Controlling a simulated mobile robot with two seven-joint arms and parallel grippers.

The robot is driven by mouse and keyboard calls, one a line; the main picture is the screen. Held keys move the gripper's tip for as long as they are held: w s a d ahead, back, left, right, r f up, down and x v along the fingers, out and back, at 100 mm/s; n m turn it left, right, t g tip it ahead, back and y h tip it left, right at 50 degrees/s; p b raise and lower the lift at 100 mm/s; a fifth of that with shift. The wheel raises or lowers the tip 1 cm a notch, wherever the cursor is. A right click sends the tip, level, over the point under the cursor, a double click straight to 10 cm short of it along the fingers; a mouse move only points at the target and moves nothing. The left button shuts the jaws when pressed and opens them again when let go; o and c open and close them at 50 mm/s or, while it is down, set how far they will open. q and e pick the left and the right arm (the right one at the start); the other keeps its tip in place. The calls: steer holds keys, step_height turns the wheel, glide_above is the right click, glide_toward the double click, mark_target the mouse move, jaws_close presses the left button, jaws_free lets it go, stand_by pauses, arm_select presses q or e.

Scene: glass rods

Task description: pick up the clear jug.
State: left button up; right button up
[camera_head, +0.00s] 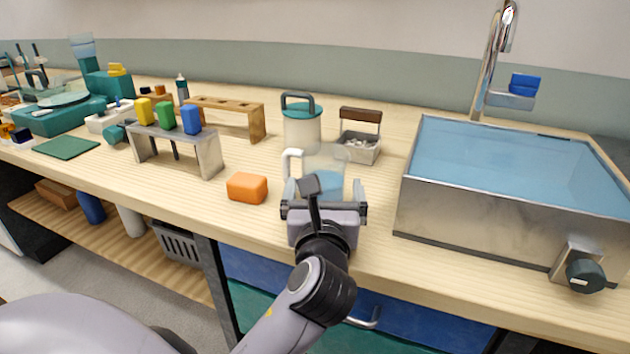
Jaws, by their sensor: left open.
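The clear jug (325,161) stands upright on the wooden bench, with a white handle on its left side and a bluish lower part. My left gripper (323,190) is at the front of the jug, seen from behind, with its fingers spread apart and pointing toward it. The gripper hides the lower front of the jug. I cannot tell whether the fingers touch the jug. My right gripper is not in view.
An orange block (248,187) lies just left of the jug. A teal-lidded canister (302,127) and a grey caddy (360,146) stand behind it. A metal water bath (480,215) fills the right side. A metal rack (205,152) stands at left.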

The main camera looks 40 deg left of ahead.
arm_select(q)
steer(key=x, duration=0.4)
steer(key=shift+w+a+b, duration=0.1)
steer(key=shift+a+b, duration=0.05)
steer(key=shift+b, duration=0.15)
steer(key=shift+r, duration=0.1)
steer(key=c, duration=1.2)
